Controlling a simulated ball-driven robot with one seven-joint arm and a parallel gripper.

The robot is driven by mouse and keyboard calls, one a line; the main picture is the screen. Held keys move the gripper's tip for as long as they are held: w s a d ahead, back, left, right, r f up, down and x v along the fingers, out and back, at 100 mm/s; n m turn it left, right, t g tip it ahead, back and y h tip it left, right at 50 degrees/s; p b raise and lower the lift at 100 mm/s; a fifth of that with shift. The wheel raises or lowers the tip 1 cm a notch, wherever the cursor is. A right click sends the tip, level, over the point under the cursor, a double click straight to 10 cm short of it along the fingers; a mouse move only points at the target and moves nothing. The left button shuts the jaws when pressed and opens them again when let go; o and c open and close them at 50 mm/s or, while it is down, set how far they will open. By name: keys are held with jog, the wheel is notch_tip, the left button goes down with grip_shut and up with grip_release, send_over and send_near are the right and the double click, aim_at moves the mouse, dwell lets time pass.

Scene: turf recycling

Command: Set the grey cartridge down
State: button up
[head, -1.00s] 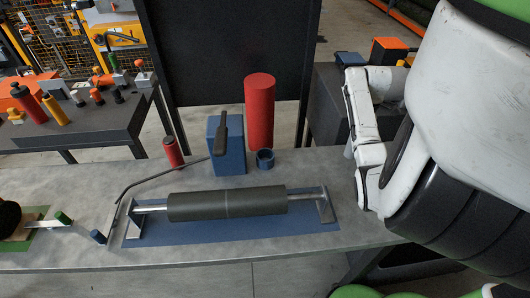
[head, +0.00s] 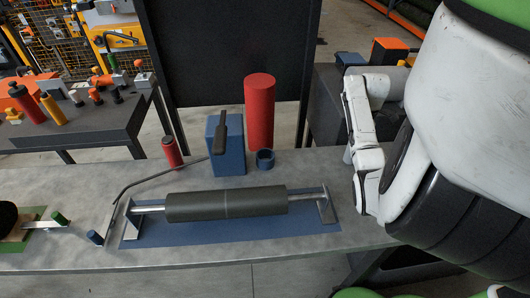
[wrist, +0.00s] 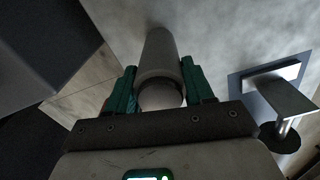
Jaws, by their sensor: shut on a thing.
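I cannot tell whether that end touches the table. In the head view my gripper and the cartridge are not visible; my white arm stands at the right end of the table (head: 205,184).
A dark grey roller (head: 227,204) lies across metal brackets on a blue mat (head: 235,231). A metal bracket (wrist: 272,88) is right of the cartridge.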

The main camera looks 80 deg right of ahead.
jog(key=shift+f, duration=0.25)
jog(key=o, duration=1.7)
jog(key=shift+o, duration=0.2)
notch_tip(320, 180, up, 9)
jog(key=p, duration=0.3)
jog(key=shift+r, duration=0.15)
jog(key=shift+r+p, duration=0.7)
jog(key=shift+p, duration=0.2)
